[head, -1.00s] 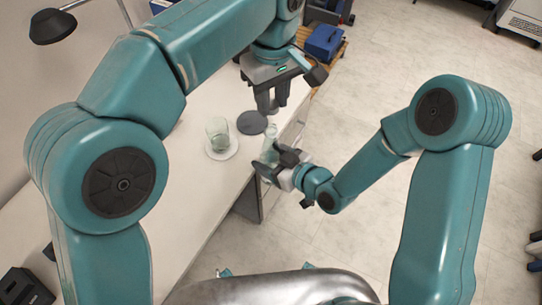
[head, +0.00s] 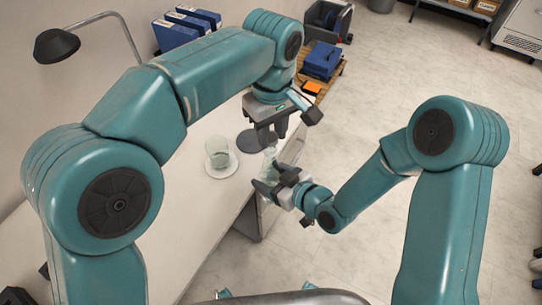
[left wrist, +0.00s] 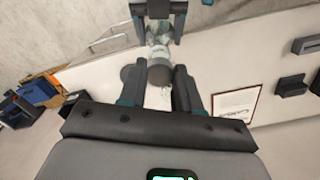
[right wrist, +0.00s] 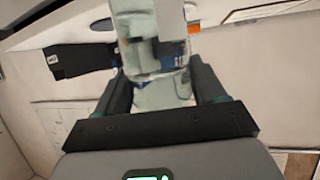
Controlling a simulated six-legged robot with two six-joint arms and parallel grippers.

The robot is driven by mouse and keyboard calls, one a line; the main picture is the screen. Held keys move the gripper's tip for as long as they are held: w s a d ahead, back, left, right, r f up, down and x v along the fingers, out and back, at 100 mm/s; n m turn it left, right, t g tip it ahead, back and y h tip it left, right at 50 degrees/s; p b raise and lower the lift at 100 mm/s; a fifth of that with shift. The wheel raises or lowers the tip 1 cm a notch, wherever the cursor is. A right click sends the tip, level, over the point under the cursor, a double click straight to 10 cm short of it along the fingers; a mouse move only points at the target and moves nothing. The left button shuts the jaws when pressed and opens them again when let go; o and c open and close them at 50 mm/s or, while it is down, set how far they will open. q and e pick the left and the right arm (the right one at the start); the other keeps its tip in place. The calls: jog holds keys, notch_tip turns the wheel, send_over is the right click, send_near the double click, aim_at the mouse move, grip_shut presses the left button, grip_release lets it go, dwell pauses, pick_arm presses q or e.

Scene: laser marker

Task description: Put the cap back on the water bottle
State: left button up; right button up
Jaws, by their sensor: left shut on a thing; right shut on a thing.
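The clear water bottle (head: 268,166) stands about upright in my right gripper (head: 274,184), off the table's edge. In the right wrist view the bottle (right wrist: 160,92) fills the space between the fingers, with a bit of blue label showing. My left gripper (head: 274,138) is directly above the bottle's neck, fingers pointing down. In the left wrist view a small grey round thing, apparently the cap (left wrist: 160,74), sits between its shut fingers, in line with the bottle (left wrist: 158,36) beyond. The head view hides the cap, so I cannot tell whether it touches the neck.
A glass (head: 217,151) stands on a white saucer (head: 230,170) on the white table (head: 190,215). A dark round disc (head: 250,141) lies behind the bottle. A desk lamp (head: 57,45) and blue binders (head: 180,30) are at the back left. Open floor lies right of the table.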

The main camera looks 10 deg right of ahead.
pick_arm(q)
jog(key=shift+f, duration=0.9)
jog(key=shift+f, duration=0.55)
